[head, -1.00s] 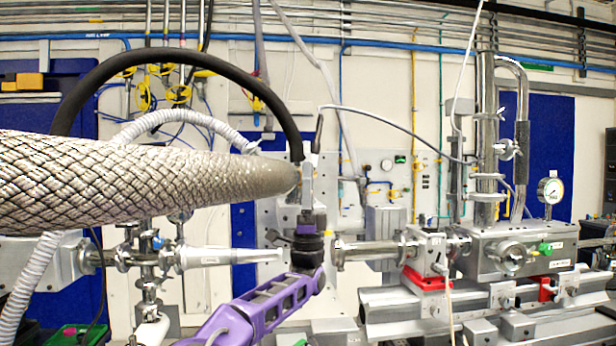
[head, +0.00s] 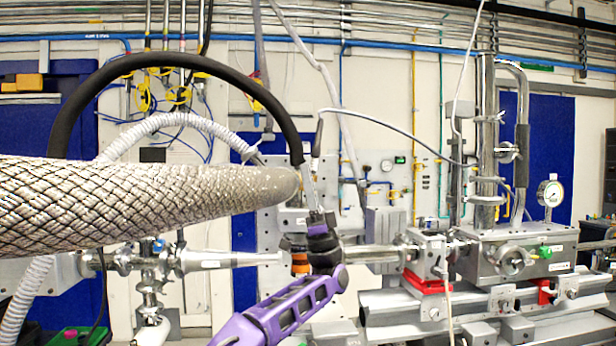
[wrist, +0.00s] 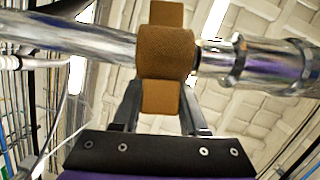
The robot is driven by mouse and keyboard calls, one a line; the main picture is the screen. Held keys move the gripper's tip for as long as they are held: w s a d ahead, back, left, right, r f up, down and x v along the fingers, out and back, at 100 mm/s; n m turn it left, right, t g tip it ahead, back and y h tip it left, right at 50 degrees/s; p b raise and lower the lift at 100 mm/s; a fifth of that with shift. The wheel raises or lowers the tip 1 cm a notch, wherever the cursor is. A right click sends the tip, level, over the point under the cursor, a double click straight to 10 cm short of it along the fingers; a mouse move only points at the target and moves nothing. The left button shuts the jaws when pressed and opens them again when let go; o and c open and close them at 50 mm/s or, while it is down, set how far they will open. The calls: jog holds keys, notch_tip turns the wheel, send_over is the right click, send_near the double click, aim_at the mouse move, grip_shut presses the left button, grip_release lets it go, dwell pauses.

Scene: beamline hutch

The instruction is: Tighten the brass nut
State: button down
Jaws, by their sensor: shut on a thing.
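The brass nut (wrist: 165,52) is a brown, knurled-looking collar around the joint of two shiny metal pipes in the wrist view, with a flat tab above and one below. My gripper (wrist: 160,92) is below the collar, its two grey fingers shut on the lower tab. In the head view, an orange-brown piece (head: 299,263), apparently the nut, shows just left of my black wrist. My fingers are largely hidden there, and so is much of the nut.
A thick braided hose (head: 130,200) crosses the left of the head view, close to my wrist. A black curved hose (head: 190,62) arches above. A metal chamber (head: 515,250) with a gauge (head: 550,193) stands at the right on a rail.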

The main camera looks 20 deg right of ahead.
jog(key=n+g, duration=0.1)
jog(key=g, duration=0.1)
jog(key=r+n+g, duration=0.1)
jog(key=g, duration=0.2)
jog(key=n+g+h, duration=0.1)
jog(key=n+g, duration=0.1)
jog(key=shift+w+a+r+g, duration=0.2)
jog(key=shift+w+a+g, duration=0.1)
jog(key=g+h, duration=0.2)
jog(key=a, duration=0.1)
jog(key=shift+w+r+n+g+h, duration=0.25)
jog(key=shift+r+n+g+h, duration=0.05)
jog(key=shift+g+h, duration=0.1)
jog(key=shift+w+a+r+g+h, duration=0.2)
jog(key=shift+a+g+h, duration=0.15)
jog(key=shift+g+h, duration=0.5)
jog(key=shift+c, duration=2.2)
grip_release()
jog(key=shift+d, duration=0.1)
jog(key=v, duration=1.7)
